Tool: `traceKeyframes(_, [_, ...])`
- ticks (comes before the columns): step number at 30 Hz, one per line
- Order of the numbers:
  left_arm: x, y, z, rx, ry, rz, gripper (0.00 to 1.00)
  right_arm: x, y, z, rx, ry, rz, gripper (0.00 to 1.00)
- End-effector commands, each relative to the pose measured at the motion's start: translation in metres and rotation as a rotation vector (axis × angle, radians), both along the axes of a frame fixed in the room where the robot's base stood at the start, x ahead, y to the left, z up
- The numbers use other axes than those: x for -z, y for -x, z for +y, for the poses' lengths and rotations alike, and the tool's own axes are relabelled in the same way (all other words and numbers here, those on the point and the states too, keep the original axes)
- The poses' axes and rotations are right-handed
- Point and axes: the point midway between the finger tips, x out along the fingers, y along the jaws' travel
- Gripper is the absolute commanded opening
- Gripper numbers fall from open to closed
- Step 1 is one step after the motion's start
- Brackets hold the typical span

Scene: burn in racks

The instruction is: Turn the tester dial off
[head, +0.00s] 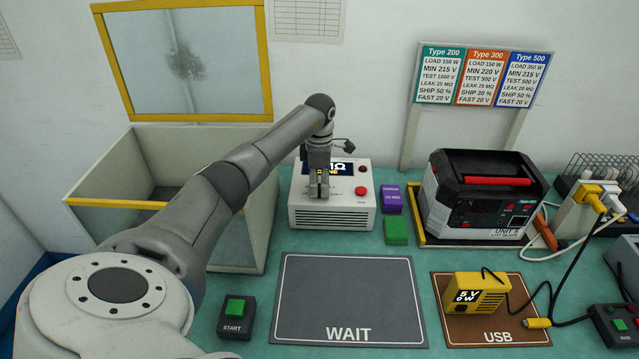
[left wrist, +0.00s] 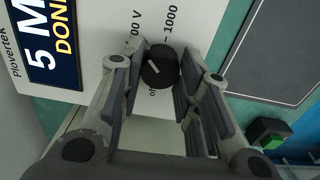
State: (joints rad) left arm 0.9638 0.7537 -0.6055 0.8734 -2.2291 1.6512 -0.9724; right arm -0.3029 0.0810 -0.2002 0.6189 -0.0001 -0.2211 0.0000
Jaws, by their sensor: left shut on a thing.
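The tester (head: 298,212) is a white box on the green bench, with a dark display reading DONE and a red button (head: 361,191) on its face. My left gripper (head: 319,190) reaches down in front of the tester and hides the dial in the head view. In the left wrist view the black round dial (left wrist: 160,68) with a white pointer mark sits between the fingertips of the left gripper (left wrist: 156,72), which is shut on it. Labels ending in "00 V" and "1000" show beside the dial, and a partly hidden "of" label. My right gripper is not in view.
A purple block (head: 390,198) and a green block (head: 396,231) stand right of the tester. A white-and-black unit (head: 440,205) stands farther right. The WAIT mat (head: 348,290) in front is empty. A yellow-rimmed bin (head: 120,203) is left.

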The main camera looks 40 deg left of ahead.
Motion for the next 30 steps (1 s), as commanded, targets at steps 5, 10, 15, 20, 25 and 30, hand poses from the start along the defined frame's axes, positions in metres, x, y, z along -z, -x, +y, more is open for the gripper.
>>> traceKeyframes(5, [-0.0004, 0.0002, 0.0006, -0.074, -0.001, 0.001, 0.07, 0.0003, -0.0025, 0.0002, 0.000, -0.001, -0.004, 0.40])
traceKeyframes(10, [-0.0005, -0.0002, 0.0007, -0.197, -0.001, 0.000, 0.07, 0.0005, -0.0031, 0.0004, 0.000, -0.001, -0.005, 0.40])
traceKeyframes(15, [-0.0008, 0.0002, 0.0011, -0.354, -0.002, 0.001, 0.07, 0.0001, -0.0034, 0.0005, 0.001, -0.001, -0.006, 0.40])
traceKeyframes(20, [-0.0011, -0.0002, 0.0007, -0.505, -0.001, -0.001, 0.07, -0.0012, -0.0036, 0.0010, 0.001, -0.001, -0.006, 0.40])
traceKeyframes(25, [-0.0011, 0.0000, 0.0006, -0.668, -0.002, 0.000, 0.07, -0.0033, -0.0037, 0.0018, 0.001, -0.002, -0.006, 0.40])
traceKeyframes(30, [-0.0016, -0.0001, 0.0010, -0.830, -0.002, -0.001, 0.07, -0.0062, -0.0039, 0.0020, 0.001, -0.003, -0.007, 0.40])
